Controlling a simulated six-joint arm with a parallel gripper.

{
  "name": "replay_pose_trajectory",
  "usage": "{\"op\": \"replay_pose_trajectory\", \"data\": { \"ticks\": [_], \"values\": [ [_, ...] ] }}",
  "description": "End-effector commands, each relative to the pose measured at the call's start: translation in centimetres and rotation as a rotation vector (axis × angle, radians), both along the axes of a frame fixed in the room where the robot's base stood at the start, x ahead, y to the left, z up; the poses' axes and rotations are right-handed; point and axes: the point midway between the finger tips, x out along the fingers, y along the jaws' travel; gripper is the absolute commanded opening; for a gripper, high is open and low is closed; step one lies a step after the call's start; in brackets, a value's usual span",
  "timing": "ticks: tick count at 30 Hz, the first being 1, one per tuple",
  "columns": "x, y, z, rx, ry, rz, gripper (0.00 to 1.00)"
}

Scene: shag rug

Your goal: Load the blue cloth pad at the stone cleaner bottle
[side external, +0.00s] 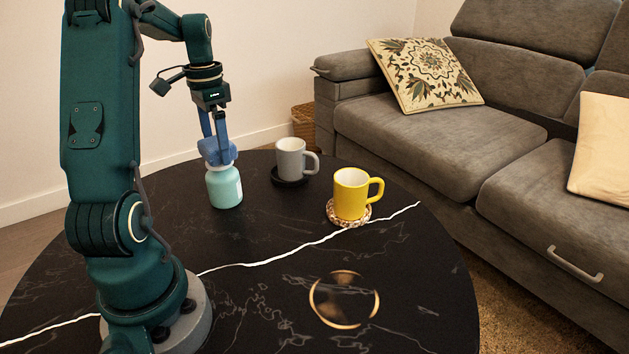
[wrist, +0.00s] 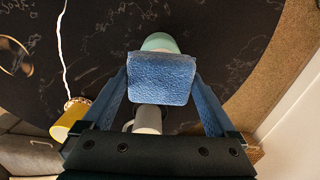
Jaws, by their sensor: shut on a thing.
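The blue cloth pad (side external: 217,153) is in my gripper (side external: 219,150), whose blue fingers are shut on it from both sides. In the wrist view the pad (wrist: 162,78) spans the gap between the fingertips (wrist: 161,80). The stone cleaner bottle (side external: 224,187) is pale teal with a white label and stands upright on the black table. The pad is right over the bottle's top and hides most of it. Whether they touch I cannot tell. In the wrist view only a sliver of the bottle (wrist: 160,42) shows past the pad's edge.
A grey mug (side external: 291,159) stands on a dark coaster (side external: 287,182) right of the bottle. A yellow mug (side external: 350,194) stands on a woven coaster (side external: 334,216) farther right. The round black marble table (side external: 260,300) has clear room in front, around a gold ring. A grey sofa (side external: 430,130) stands beyond.

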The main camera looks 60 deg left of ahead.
Motion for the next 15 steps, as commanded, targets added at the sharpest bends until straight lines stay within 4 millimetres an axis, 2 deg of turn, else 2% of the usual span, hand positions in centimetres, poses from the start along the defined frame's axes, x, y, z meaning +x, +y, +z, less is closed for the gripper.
{"op": "replay_pose_trajectory", "data": {
  "ticks": [15],
  "values": [
    [0.00,0.00,-0.64,-0.001,0.001,0.000,0.48]
  ]
}}
